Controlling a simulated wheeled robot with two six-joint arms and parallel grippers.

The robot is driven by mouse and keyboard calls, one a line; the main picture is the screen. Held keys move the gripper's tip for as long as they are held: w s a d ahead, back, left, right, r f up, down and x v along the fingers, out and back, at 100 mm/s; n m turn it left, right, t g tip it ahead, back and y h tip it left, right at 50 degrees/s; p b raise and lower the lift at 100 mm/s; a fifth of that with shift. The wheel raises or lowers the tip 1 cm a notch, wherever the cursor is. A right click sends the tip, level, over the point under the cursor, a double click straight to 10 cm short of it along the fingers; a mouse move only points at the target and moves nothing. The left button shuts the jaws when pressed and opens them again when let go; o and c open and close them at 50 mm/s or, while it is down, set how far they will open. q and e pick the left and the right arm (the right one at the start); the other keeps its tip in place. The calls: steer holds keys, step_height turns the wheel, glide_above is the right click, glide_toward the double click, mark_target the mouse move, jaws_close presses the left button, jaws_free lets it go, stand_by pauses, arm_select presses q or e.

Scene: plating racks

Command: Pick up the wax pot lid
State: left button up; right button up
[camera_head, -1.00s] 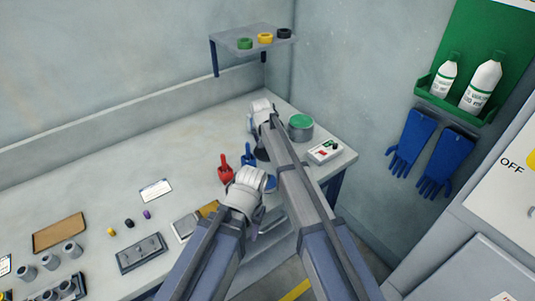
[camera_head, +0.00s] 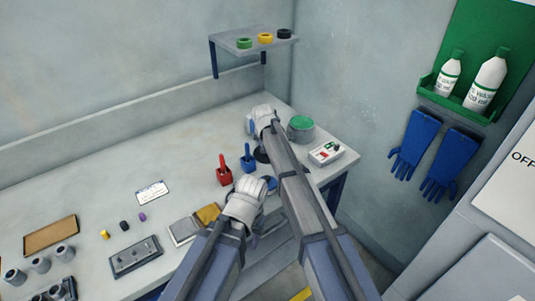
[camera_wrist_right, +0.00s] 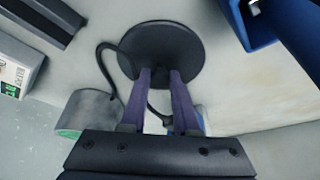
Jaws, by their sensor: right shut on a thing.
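A black round disc, which looks like the wax pot lid (camera_wrist_right: 165,40), lies at the fingertips of my right gripper (camera_wrist_right: 161,76) in the right wrist view. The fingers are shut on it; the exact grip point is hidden. In the head view only a dark edge of the lid (camera_head: 261,155) shows below my right gripper (camera_head: 257,134). A grey cylindrical pot with a green top (camera_head: 300,128) stands just right of that gripper; it also shows in the wrist view (camera_wrist_right: 82,112). My left gripper (camera_head: 268,187) is nearer the front edge, its jaws unclear.
A red holder (camera_head: 224,173) and a blue holder (camera_head: 248,162) stand close to my grippers. A white box (camera_head: 325,152) is at the right corner. A dark curved cord (camera_wrist_right: 105,65) runs beside the lid. A shelf (camera_head: 240,42) with coloured rings is behind.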

jaws_close()
step_height(320, 180, up, 10)
steer(key=p, duration=1)
